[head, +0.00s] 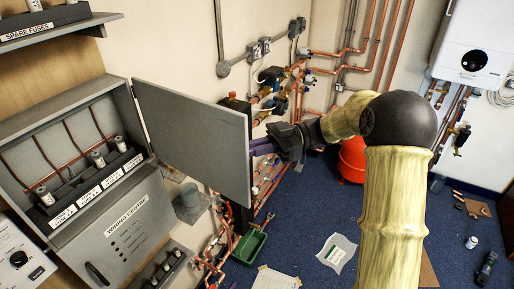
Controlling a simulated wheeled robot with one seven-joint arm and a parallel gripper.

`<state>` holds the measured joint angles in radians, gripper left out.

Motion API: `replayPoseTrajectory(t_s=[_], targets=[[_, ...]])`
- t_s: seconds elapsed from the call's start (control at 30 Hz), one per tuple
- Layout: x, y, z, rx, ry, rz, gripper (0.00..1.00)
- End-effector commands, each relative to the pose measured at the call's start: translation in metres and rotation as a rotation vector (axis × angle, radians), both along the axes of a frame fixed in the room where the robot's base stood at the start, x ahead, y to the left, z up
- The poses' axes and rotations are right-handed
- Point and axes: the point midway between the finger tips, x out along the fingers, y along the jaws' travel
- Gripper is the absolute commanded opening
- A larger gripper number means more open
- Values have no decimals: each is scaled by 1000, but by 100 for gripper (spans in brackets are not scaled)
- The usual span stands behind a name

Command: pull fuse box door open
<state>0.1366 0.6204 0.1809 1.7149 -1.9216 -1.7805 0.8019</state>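The fuse box (28,140) is a grey case on the left, with several fuses and thin pipes or wires inside. Its flat grey door (190,135) stands swung wide open to the right, hinged at the box's right side. The fingertips are hidden behind the door panel. I cannot tell whether they touch it or how far apart they are.
Copper pipes and valves (275,105) line the wall behind the door. Below are a grey wiring centre box (125,215) and a green tray (249,246). A red bucket (353,160) stands behind my arm. Blue carpet is partly clear, with papers (338,252) and small tools about.

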Motion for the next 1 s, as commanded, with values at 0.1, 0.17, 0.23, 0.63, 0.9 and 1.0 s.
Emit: replayPoseTrajectory(t_s=[0.1,0.17,0.23,0.63,0.9,1.0], targets=[[1,6,4,9,-6,-2,0],[1,5,4,9,-6,-3,20],[1,4,3,9,-5,-4,33],[2,-1,1,6,-1,-9,33],[12,-25,-2,7,-3,-15,33],[19,-42,-3,7,-4,-15,33]])
